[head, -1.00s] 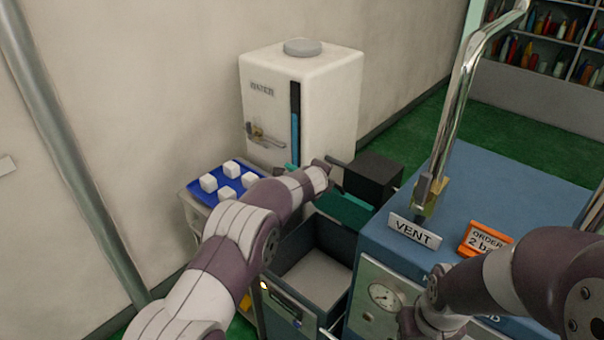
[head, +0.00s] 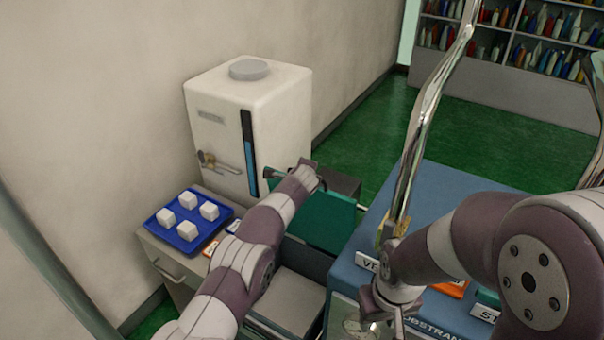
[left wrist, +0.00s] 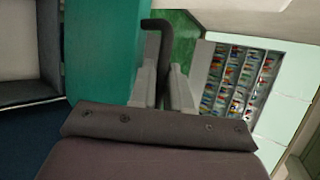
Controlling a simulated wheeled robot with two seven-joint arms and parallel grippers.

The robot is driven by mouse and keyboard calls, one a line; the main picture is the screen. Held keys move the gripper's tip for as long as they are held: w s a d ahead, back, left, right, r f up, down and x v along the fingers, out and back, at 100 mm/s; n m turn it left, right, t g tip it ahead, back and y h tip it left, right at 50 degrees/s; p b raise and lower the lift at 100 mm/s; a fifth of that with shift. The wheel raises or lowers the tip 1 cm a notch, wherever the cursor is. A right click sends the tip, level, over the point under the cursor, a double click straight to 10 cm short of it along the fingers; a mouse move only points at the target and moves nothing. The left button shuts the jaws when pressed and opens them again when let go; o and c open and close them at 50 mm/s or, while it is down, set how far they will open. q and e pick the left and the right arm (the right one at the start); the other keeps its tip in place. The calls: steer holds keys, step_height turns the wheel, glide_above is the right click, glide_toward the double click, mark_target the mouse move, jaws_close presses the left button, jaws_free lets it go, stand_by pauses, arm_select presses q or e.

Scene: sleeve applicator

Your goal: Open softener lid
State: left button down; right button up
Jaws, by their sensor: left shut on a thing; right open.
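The teal lid (head: 322,222) lies beyond the open grey drawer, left of the blue machine. Its tilt is hard to judge. My left gripper (head: 318,180) is at its far edge, mostly hidden by my own wrist. In the left wrist view, the gripper (left wrist: 163,92) is shut on a dark bent handle (left wrist: 158,28) beside the teal lid (left wrist: 100,50). My right gripper (head: 378,308) is open and empty, in front of the blue machine by the VENT sign.
A white water tank (head: 285,110) stands behind the left arm. A blue tray (head: 178,236) with several white cubes sits on a side cabinet. A shiny pipe (head: 425,125) rises from the blue machine (head: 450,185). The open drawer (head: 285,305) is below the lid.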

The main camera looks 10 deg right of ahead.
arm_select(q)
steer(key=c, duration=1.2)
jaws_free()
steer(key=shift+o, duration=0.2)
steer(key=shift+s, duration=0.1)
steer(key=shift+s+a+f, duration=0.1)
